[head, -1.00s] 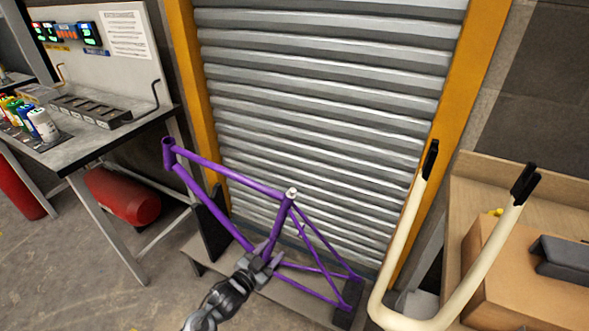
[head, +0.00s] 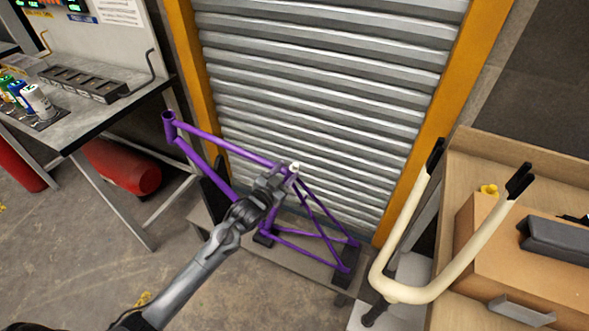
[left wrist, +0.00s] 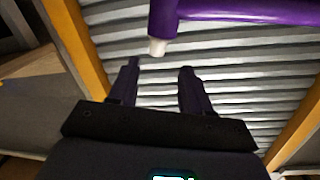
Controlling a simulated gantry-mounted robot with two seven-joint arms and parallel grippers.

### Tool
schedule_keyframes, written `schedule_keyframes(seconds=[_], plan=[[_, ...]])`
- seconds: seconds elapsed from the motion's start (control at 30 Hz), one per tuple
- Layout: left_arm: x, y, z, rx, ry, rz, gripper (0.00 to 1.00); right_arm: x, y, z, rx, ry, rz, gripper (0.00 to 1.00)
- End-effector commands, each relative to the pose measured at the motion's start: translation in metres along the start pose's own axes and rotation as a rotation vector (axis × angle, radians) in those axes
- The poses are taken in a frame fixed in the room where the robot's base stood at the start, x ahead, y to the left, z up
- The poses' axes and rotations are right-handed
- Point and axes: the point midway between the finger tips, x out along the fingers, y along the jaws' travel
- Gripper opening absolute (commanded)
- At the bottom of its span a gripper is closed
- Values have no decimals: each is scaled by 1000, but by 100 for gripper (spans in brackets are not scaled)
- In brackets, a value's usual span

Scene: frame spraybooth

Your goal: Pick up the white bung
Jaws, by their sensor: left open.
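The white bung (head: 294,167) sits in the top of the seat tube of the purple bicycle frame (head: 222,143). The frame stands upright in front of the shutter. My left gripper (head: 281,177) is open and empty, right by the seat tube's top. In the left wrist view, the bung (left wrist: 158,47) sticks out of the end of the purple tube (left wrist: 163,17). It lies just beyond the gap between the open fingertips (left wrist: 160,67), not between the fingers. My right gripper is not in view.
A grey metal shutter (head: 320,80) stands behind the frame. A workbench (head: 95,110) with spray cans (head: 37,98) is at left, a red cylinder (head: 124,167) beneath it. At right, a cream U-shaped bar (head: 455,275) stands before a wooden bench (head: 475,160).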

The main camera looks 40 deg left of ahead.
Motion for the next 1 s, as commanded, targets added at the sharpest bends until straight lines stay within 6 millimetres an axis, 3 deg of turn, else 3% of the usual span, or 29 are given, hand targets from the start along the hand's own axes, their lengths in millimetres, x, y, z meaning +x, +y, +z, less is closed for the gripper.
schedule_keyframes(seconds=[0.27,0.6,0.93,1.0], plan=[[15,2,3,1,1,1,48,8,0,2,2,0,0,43],[54,6,8,1,1,0,48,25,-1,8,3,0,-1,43],[59,6,7,2,0,1,48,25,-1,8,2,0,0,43],[59,6,7,2,0,1,39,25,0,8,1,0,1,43]])
